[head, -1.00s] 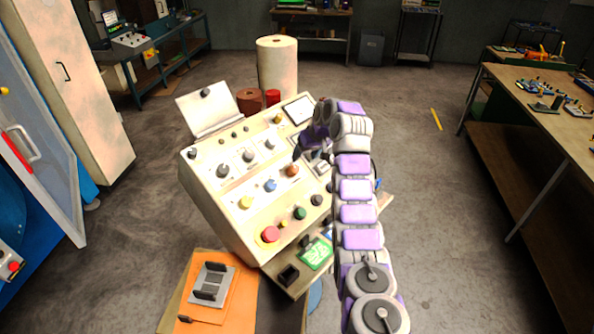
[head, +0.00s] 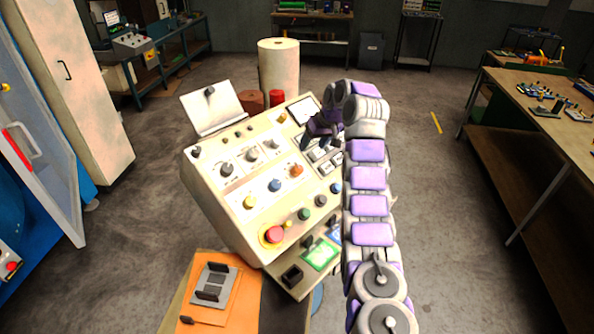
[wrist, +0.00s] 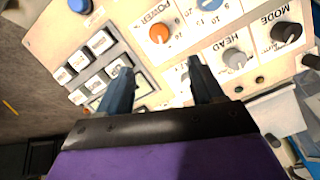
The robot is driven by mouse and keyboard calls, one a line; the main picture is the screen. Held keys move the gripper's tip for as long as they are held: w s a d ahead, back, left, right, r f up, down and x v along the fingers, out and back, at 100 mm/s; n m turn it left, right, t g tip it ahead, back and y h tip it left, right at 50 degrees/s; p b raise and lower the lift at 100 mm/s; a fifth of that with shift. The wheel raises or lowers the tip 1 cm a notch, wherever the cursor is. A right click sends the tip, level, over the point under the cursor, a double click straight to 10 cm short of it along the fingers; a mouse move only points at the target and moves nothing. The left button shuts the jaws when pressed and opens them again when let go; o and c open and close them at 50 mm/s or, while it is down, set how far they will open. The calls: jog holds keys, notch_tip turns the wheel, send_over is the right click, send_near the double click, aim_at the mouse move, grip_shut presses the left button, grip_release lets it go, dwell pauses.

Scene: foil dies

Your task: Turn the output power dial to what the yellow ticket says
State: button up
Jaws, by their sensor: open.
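The orange dial (head: 296,170) sits on the sloped face of the cream console (head: 226,212). In the wrist view the orange dial (wrist: 159,33) carries a white pointer line and the label POWER on the panel beside it. My gripper (head: 313,141) is above the upper right of the console, beyond the orange dial. In the wrist view my gripper (wrist: 158,70) is open and empty, its two dark fingers apart, with the dial ahead of the gap. The fingers do not appear to touch the dial. I cannot make out a yellow ticket.
A grey HEAD knob (wrist: 235,59), a black MODE knob (wrist: 287,33) and white push buttons (wrist: 98,42) lie close to the dial. A red mushroom button (head: 275,235) is lower on the console. A tall cream roll (head: 279,68) stands behind it.

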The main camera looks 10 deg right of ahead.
jog(key=shift+s+d+r+b, duration=0.1)
jog(key=shift+s+d+r, duration=0.1)
jog(key=shift+d+r, duration=0.35)
jog(key=shift+s+d+r+b, duration=0.15)
jog(key=shift+s+d+r, duration=0.2)
jog(key=shift+r, duration=0.35)
jog(key=shift+s+d+r+b, duration=0.1)
jog(key=shift+d+r, duration=0.4)
jog(key=shift+r, duration=0.1)
jog(key=shift+a, duration=0.1)
jog(key=p+v, duration=0.7)
jog(key=v, duration=1)
jog(key=shift+w+d+r+p, duration=0.2)
jog(key=shift+p, duration=0.15)
jog(key=shift+a, duration=0.1)
